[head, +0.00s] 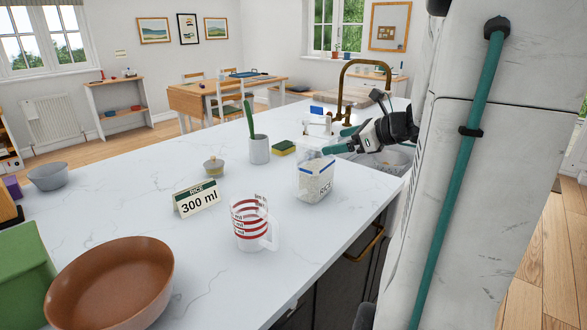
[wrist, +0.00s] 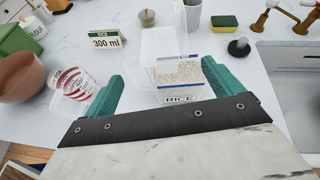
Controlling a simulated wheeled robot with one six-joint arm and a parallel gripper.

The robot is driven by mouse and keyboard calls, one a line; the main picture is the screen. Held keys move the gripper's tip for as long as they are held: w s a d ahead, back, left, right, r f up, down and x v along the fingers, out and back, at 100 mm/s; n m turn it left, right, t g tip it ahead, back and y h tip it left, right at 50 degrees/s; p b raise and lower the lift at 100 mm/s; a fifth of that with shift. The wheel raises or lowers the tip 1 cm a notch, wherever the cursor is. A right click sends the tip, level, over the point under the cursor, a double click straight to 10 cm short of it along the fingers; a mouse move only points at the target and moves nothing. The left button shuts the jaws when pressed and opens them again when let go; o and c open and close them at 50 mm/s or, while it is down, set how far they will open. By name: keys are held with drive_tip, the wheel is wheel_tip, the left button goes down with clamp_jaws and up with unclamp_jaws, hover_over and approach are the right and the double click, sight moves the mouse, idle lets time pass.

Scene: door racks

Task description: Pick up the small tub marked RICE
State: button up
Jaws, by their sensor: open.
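The small clear tub marked RICE (head: 315,182) stands upright on the white counter, with pale grains inside and a blue band. It also shows in the wrist view (wrist: 180,78), where a clear flap or lid stands up at its far side. My gripper (head: 345,139) is open and empty, just behind and right of the tub in the head view. In the wrist view its teal fingers (wrist: 162,78) are spread, with the tub showing between them, closer to the right finger. I cannot tell whether a finger touches it.
A measuring jug (head: 250,224) with red marks and a "RICE 300 ml" card (head: 197,198) stand left of the tub. A grey utensil pot (head: 259,150), a sponge (head: 284,148) and a brown bowl (head: 110,285) are also on the counter. The sink (wrist: 285,85) is at right.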

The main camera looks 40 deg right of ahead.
sight(316, 141)
drive_tip(key=shift+m, duration=0.7)
drive_tip(key=x, duration=0.5)
drive_tip(key=r+x, duration=0.1)
drive_tip(key=x, duration=0.2)
drive_tip(key=shift+w+d, duration=0.25)
drive_tip(key=shift+c, duration=0.3)
